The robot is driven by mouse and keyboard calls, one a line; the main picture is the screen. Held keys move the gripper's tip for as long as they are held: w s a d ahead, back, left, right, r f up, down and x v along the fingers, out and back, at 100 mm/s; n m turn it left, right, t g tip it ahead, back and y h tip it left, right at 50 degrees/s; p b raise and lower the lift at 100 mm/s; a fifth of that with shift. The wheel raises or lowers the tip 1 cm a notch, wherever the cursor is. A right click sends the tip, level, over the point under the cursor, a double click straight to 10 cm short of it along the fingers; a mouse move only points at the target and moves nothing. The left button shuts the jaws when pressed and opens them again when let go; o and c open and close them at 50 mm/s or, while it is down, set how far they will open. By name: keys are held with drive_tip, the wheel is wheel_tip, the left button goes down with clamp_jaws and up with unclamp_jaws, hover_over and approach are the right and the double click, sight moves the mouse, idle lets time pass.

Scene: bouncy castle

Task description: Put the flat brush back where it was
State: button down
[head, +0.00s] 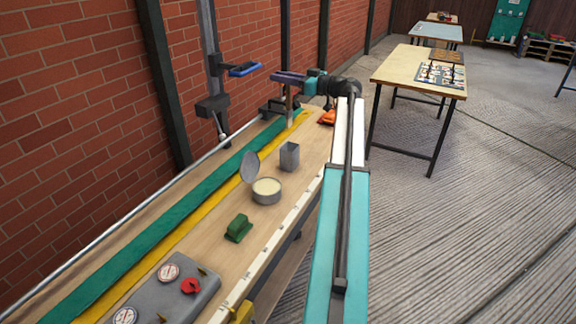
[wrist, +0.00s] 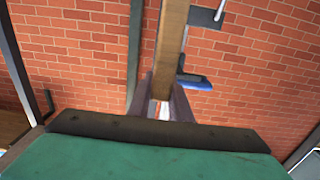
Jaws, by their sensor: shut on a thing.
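My gripper (head: 285,78) is above the far part of the workbench, near the brick wall. It is shut on the flat brush (head: 289,98), a wooden piece that hangs down below the jaws in the head view. In the wrist view the brush (wrist: 171,45) is a long tan wooden bar rising from between the dark jaws (wrist: 162,102). Its bristles cannot be made out. A grey square pot (head: 289,157), open at the top, stands on the bench nearer than the gripper. A round tin (head: 266,191) with pale contents and a raised lid stands beside it.
The wooden bench (head: 215,240) also holds a green block (head: 238,228), a grey box with dials (head: 180,290) and an orange item (head: 327,117). A post with a blue-handled part (head: 245,69) stands left of my gripper. Another table (head: 420,72) is at right.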

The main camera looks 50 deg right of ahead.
wheel_tip(320, 180, down, 14)
drive_tip(key=p, duration=0.2)
drive_tip(key=shift+r+p, duration=0.25)
drive_tip(key=shift+p, duration=0.05)
idle(0.4)
wheel_tip(320, 180, down, 4)
drive_tip(key=shift+f+p, duration=0.2)
drive_tip(key=shift+p, duration=0.3)
drive_tip(key=shift+f, duration=0.2)
idle(0.4)
drive_tip(key=c, duration=1.6)
unclamp_jaws()
drive_tip(key=shift+r, duration=0.25)
